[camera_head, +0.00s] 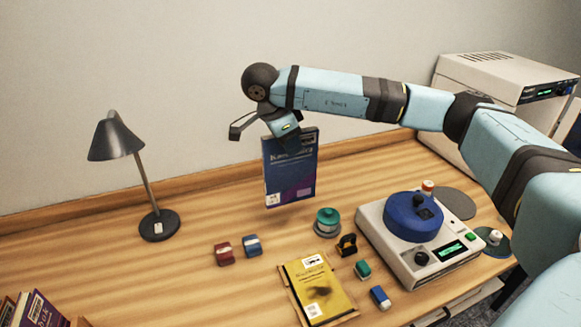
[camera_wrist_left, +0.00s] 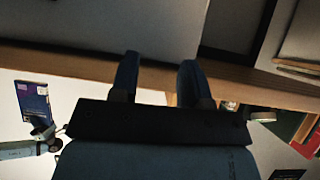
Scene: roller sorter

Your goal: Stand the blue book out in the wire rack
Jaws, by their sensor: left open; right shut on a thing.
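The blue book (camera_head: 290,172) is upright in the head view, held by its top edge above the back of the wooden desk. My right gripper (camera_head: 291,137) is shut on it, and the book's lower end seems clear of the desk top. The book also shows small at the left of the left wrist view (camera_wrist_left: 33,102), with part of my right arm. My left gripper (camera_wrist_left: 158,78) shows only in its own wrist view; its two fingers are apart with nothing between them. I cannot make out the wire rack in either view.
A desk lamp (camera_head: 158,225) stands at the left, and several books (camera_head: 38,312) at the lower left corner. A yellow book (camera_head: 320,290) lies flat in front among small blocks. A device with a blue drum (camera_head: 412,217) stands at the right. Desk between lamp and blue book is clear.

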